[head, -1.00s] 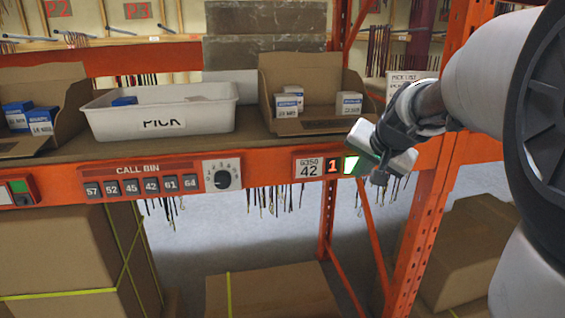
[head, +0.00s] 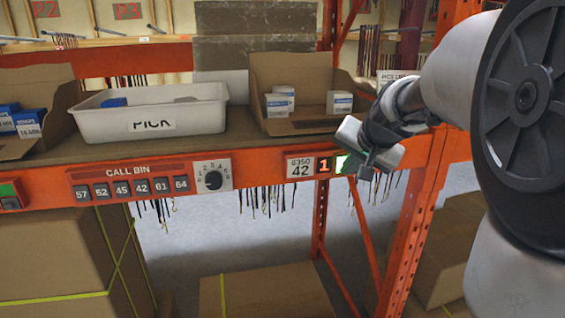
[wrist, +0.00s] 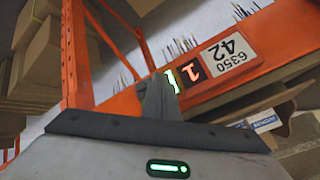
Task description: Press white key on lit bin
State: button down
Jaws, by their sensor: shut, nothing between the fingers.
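The lit bin position is on the orange beam, with a white label reading 42 (head: 299,168), a red display showing 1 (head: 323,165) and a green-and-white lit key (head: 341,164) to its right. My gripper (head: 366,172) is shut and empty, just right of the key, overlapping its right edge in the head view. In the wrist view the label (wrist: 229,62) and red display (wrist: 190,72) appear upside down. My shut finger (wrist: 161,97) stands in front of the key (wrist: 171,77), hiding much of it. I cannot tell whether it touches.
Above the beam, a cardboard bin with white-blue boxes (head: 340,102) and a white PICK tote (head: 205,117) stand on the shelf. An orange upright (head: 418,220) stands close behind my arm.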

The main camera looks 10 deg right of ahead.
jog(key=shift+w, duration=0.25)
jog(key=shift+s, duration=0.1)
dwell(0.5)
jog(key=shift+s+b, duration=0.3)
jog(key=shift+s, duration=0.45)
jog(key=shift+s, duration=0.1)
jog(key=shift+s+d+b, duration=0.1)
jog(key=shift+s+b, duration=0.6)
jog(key=shift+s, duration=1.7)
